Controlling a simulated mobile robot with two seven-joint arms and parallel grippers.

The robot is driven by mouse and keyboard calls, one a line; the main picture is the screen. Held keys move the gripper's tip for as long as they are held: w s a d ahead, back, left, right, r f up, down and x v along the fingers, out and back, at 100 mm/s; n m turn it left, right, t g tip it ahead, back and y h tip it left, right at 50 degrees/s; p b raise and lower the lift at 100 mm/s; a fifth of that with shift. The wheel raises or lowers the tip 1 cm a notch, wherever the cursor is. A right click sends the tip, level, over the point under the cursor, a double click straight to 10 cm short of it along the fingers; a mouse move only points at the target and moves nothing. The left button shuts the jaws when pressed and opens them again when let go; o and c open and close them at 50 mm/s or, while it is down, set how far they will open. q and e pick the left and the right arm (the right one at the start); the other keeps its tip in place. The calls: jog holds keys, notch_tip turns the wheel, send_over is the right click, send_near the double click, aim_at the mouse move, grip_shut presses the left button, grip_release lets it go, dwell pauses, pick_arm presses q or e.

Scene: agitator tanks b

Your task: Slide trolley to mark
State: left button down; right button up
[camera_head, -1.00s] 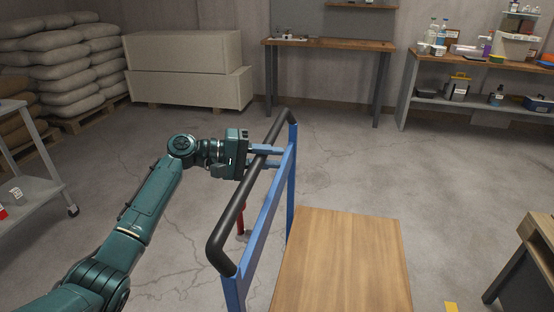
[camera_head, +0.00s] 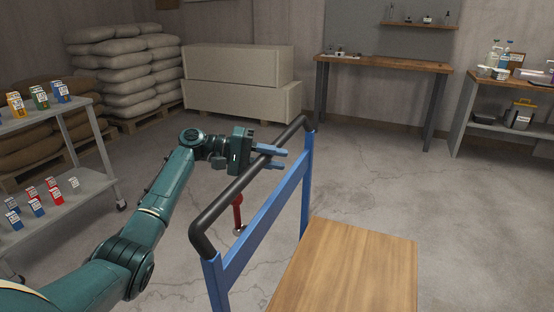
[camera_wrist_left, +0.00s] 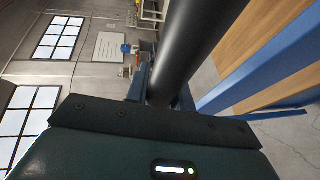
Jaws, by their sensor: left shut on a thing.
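The trolley has a flat wooden deck (camera_head: 350,268), a blue frame (camera_head: 262,232) and a black push handle (camera_head: 245,183). My left gripper (camera_head: 268,159) is shut on the black handle, towards its far end. In the left wrist view the handle (camera_wrist_left: 190,50) runs between the fingers, with the wooden deck and blue frame to the right. My right gripper is not in view. No floor mark shows in the head view now.
A grey shelf cart (camera_head: 75,196) with several small boxes stands at the left. Stacked sacks (camera_head: 125,75), pale crates (camera_head: 240,85), a workbench (camera_head: 385,64) and a shelf bench (camera_head: 500,125) line the back. A red post-like object (camera_head: 238,212) stands behind the handle. Floor right of the deck is clear.

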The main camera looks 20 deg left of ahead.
pick_arm(q)
jog(key=shift+a, duration=0.25)
jog(key=c, duration=1.6)
grip_release()
jog(key=shift+o, duration=1)
jog(key=shift+a, duration=0.15)
jog(key=shift+o, duration=1)
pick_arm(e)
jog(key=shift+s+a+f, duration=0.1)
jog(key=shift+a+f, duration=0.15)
pick_arm(q)
jog(key=v, duration=1.3)
jog(key=shift+b, duration=0.45)
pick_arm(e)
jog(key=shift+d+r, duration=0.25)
pick_arm(q)
jog(key=shift+r, duration=0.1)
